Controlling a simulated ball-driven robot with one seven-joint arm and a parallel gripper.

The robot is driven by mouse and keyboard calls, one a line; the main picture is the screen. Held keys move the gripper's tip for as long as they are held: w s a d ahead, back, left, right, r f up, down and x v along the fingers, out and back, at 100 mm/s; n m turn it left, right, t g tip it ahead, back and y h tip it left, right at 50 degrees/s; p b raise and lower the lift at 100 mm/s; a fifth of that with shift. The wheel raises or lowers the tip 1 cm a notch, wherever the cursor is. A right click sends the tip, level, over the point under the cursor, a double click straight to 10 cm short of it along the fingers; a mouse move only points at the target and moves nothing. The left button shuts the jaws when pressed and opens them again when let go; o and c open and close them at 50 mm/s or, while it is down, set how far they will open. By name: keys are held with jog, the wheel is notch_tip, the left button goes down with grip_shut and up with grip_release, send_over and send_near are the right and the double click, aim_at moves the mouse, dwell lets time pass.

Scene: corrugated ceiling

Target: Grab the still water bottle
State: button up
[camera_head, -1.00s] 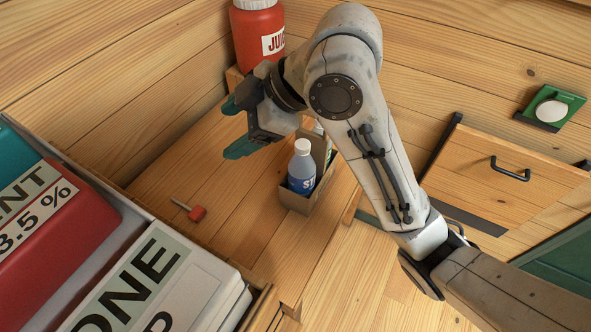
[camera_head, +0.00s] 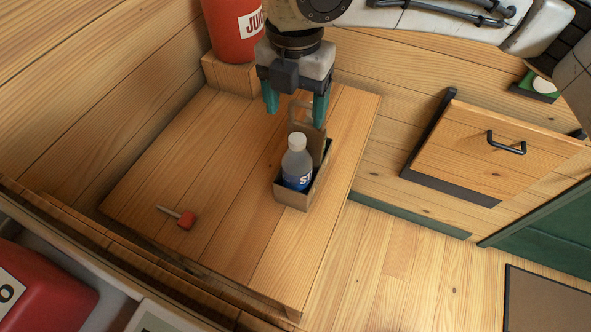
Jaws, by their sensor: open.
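A clear bottle with a grey-white cap and a blue label (camera_head: 297,166) stands upright in the front part of a small brown carrier (camera_head: 292,198) on the wooden counter. Only an "S" and part of a letter show on its label. My gripper (camera_head: 295,106) points down with its two teal fingers apart and nothing between them. In the picture it is just above the bottle, over the carrier's handle end. How far it is above the carrier is hard to tell. The rear of the carrier is partly hidden behind its handle panel.
A red juice container (camera_head: 233,32) stands on a wooden block (camera_head: 228,76) behind the gripper. A red-handled tool (camera_head: 185,219) lies on the counter at left.

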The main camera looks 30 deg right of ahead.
aim_at(297, 137)
notch_tip(297, 137, down, 3)
jog(key=shift+f, duration=0.1)
jog(key=shift+s+f, duration=0.2)
jog(key=shift+f, duration=1.15)
jog(key=shift+s+f, duration=0.15)
jog(key=shift+f, duration=1.2)
grip_shut()
